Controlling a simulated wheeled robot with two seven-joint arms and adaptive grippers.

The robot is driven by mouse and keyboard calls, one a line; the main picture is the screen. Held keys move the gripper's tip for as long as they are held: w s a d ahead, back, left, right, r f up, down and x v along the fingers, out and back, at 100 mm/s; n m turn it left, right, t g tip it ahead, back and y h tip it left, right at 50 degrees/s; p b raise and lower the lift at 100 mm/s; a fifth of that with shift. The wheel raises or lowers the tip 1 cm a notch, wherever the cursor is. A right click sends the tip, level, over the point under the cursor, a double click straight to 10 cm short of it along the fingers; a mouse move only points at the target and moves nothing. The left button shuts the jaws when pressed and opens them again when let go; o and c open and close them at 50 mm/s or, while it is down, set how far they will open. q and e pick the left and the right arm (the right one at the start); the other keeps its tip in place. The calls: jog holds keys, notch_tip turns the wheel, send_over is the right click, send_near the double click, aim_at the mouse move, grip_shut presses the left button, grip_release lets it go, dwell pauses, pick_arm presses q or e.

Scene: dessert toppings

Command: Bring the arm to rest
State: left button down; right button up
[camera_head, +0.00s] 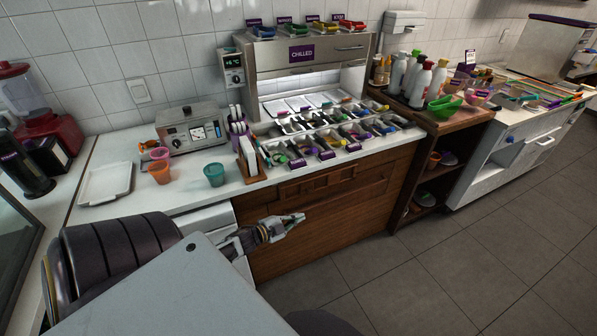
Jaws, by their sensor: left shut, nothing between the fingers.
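My left gripper (294,219) is shut and empty. It is in front of the wooden counter front, below the countertop edge, and points to the right. Its arm comes in from the lower left, partly hidden behind a large grey panel in the foreground. It appears clear of the cups and toppings above it. My right gripper is out of view.
The white counter (200,200) holds a teal cup (214,174), an orange cup (160,172), a white tray (105,184) and a chilled topping station (302,70). Sauce bottles (420,84) stand farther right. The tiled floor (430,270) at right is clear.

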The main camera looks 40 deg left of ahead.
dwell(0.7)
pick_arm(q)
jog(key=s+a+f+n+g+y, duration=0.3)
jog(key=s+a+f, duration=0.2)
jog(key=f, duration=0.3)
jog(key=s+a+f+n+g+y, duration=0.2)
jog(key=s+a+f, duration=0.35)
jog(key=f, duration=0.35)
jog(key=s+f+n+g+y, duration=0.1)
jog(key=s+f+n+g, duration=0.3)
jog(key=s+f, duration=1.15)
jog(key=s+d+f+g, duration=0.2)
jog(key=s+d+f, duration=0.2)
jog(key=s, duration=0.2)
jog(key=s+d+f+g+h, duration=0.1)
jog(key=s+d+f+g, duration=0.2)
jog(key=s, duration=0.4)
jog(key=s+d+f+g, duration=0.1)
jog(key=s+d+f, duration=0.3)
jog(key=s+d, duration=0.15)
jog(key=w+d+f+h, duration=0.1)
jog(key=w+d, duration=0.4)
jog(key=d, duration=0.6)
jog(key=shift+d+f+n+h, duration=0.25)
jog(key=shift+f+n+h, duration=0.05)
